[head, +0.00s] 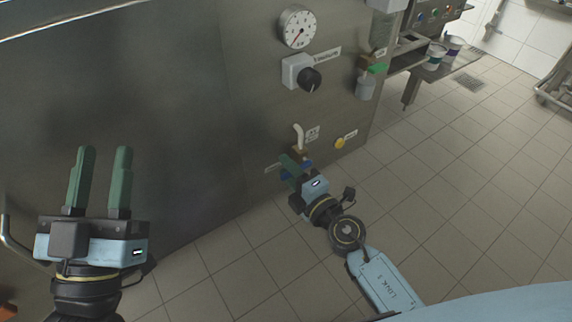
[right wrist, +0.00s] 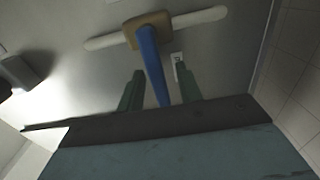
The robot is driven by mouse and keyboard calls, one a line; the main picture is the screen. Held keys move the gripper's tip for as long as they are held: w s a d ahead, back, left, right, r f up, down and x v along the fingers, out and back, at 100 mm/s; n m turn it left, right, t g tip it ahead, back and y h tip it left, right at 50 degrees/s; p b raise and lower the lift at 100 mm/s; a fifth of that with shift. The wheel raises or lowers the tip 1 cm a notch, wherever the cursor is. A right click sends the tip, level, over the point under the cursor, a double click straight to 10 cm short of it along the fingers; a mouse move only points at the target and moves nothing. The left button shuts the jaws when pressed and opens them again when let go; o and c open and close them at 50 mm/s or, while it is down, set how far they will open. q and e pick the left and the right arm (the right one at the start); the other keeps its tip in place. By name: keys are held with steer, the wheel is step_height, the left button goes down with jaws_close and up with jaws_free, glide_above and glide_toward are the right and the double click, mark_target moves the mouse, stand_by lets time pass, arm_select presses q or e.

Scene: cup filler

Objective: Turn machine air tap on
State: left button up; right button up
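The air tap has a tan valve body (right wrist: 148,30) on a white pipe (right wrist: 205,17), low on the steel machine front; the white pipe also shows in the head view (head: 299,135). Its blue lever (right wrist: 152,65) points down toward my right gripper. My right gripper (right wrist: 160,90) is open, with the lever between its green fingers and a visible gap on each side. In the head view my right gripper (head: 292,166) partly hides the tap. My left gripper (head: 103,165) is open and empty in front of the machine, at the left.
Above the tap are a gauge (head: 297,27) and a black knob (head: 310,79). A yellow button (head: 340,143) sits right of the tap. A green-handled valve (head: 376,68) is further right. Cups (head: 453,46) stand on a shelf at the back. The tiled floor (head: 460,190) is clear at right.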

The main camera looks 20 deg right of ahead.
steer(key=shift+w+a, duration=0.2)
steer(key=shift+w, duration=0.35)
jaws_close()
